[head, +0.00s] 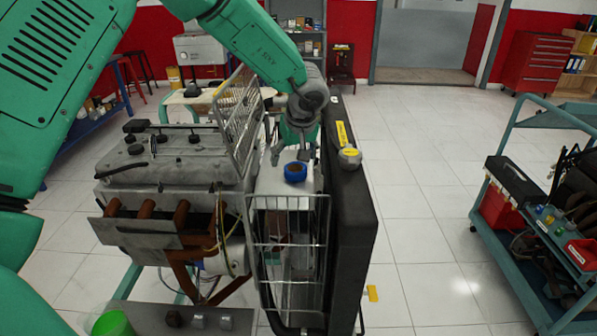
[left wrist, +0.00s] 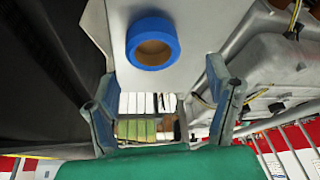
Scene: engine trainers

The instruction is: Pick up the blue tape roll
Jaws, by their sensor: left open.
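The blue tape roll (head: 295,172) lies flat on a pale grey surface (head: 281,186) between the engine and a tall black case. In the left wrist view the roll (left wrist: 152,42) shows as a blue ring with a brown core, ahead of the fingertips and clear of them. My left gripper (head: 289,158) is just above and behind the roll in the head view. Its two fingers (left wrist: 165,98) are spread apart with nothing between them. My right gripper is not in view.
A wire basket (head: 290,250) stands in front of the roll, and another wire grid (head: 238,110) rises at its left. The engine (head: 170,165) is at left, the black case (head: 352,220) close at right. Open floor separates these from a teal cart (head: 530,245).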

